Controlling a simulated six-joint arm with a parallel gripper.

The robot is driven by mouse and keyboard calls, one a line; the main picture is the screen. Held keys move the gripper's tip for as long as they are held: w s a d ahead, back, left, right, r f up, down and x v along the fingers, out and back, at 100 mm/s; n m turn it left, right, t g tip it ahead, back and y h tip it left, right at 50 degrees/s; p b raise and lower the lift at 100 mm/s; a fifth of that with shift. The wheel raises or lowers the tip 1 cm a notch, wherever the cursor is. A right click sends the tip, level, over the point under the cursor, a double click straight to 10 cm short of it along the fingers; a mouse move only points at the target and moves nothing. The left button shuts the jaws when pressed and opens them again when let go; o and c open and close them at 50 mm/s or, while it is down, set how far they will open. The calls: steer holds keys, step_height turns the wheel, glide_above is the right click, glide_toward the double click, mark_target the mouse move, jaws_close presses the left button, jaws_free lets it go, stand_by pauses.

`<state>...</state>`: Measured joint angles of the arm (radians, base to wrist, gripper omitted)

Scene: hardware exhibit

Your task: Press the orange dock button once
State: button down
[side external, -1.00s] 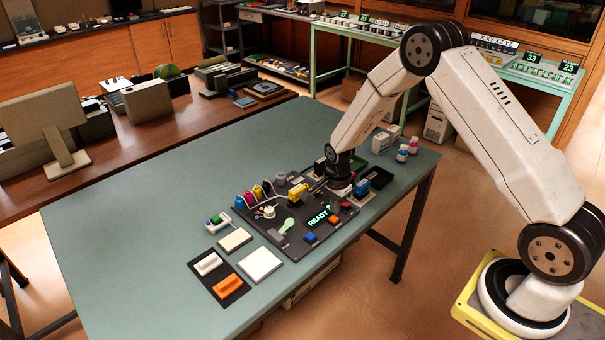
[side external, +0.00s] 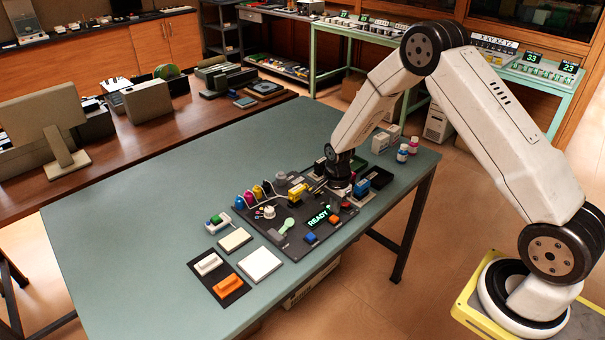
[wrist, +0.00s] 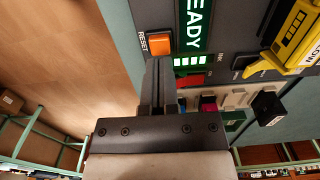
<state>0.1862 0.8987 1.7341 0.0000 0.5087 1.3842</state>
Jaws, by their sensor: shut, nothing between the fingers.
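An orange square button (wrist: 159,44) labelled RESET sits on the dark panel in the wrist view. In the side view this orange button (side external: 334,221) is near the panel's front right, beside the lit green READY display (side external: 319,217). My gripper (wrist: 160,62) is shut and empty. In the wrist view its fingertips appear just below the orange button. I cannot tell whether they touch it or how high they are. In the side view the fingertips are hard to make out.
A blue button (side external: 310,237), a red button (side external: 346,205), a yellow part (side external: 297,193) and coloured plugs crowd the panel. An orange block (side external: 229,286) and a white block (side external: 208,264) lie on a black plate. The left of the table is bare.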

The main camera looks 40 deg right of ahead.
mark_target(334, 218)
steer(key=shift+f, duration=1.3)
stand_by(1.8)
steer(key=shift+r, duration=3.5)
steer(key=shift+r, duration=0.1)
steer(key=shift+s+a+r, duration=0.15)
steer(key=shift+r, duration=0.05)
steer(key=s+a+r+n+t, duration=0.1)
steer(key=s+a+r+n, duration=0.3)
steer(key=s+n, duration=0.4)
steer(key=s+a+r+n+t, duration=0.1)
steer(key=s+a+r+n, duration=0.3)
steer(key=s+r+n, duration=0.3)
steer(key=shift+s+n+t, duration=0.3)
steer(key=shift+s+n, duration=0.5)
steer(key=shift+n, duration=0.7)
